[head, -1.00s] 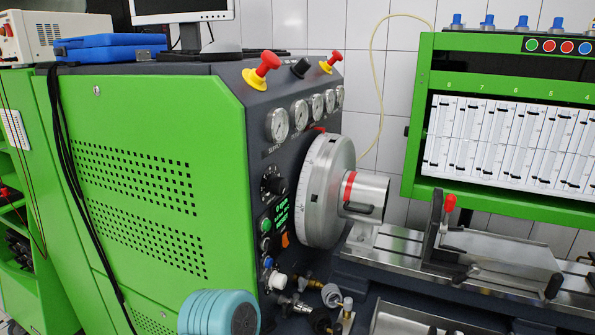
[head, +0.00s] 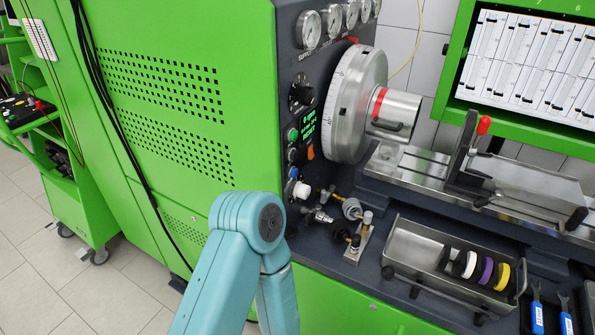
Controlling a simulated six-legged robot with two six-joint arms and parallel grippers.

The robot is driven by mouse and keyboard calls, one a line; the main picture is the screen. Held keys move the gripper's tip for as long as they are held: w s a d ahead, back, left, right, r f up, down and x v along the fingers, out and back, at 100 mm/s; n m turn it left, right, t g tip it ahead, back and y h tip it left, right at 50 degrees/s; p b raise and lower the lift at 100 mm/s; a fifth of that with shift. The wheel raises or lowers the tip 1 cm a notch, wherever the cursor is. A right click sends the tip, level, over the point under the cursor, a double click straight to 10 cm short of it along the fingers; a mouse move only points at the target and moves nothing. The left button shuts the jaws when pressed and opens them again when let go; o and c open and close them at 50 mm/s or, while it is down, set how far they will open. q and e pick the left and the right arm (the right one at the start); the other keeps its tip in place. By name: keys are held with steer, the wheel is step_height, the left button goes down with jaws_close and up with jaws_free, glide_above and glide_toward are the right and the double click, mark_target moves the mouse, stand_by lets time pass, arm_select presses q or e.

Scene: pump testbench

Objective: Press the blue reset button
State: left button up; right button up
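A small blue button (head: 293,173) sits low on the dark front panel of the green test bench (head: 160,95). It is in a column under a green button (head: 293,135) and a grey one (head: 292,155), just above a white fitting (head: 301,190). One of my teal arm links rises from the bottom edge, with its rounded joint just below the button column in the picture. Neither gripper is in view, so I cannot see whether either is open or shut.
A lit green display (head: 308,127) and an orange switch (head: 311,152) are beside the buttons. The metal chuck (head: 357,105) sticks out to the right. Brass fittings and a metal tray (head: 412,245) with coloured rings lie below.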

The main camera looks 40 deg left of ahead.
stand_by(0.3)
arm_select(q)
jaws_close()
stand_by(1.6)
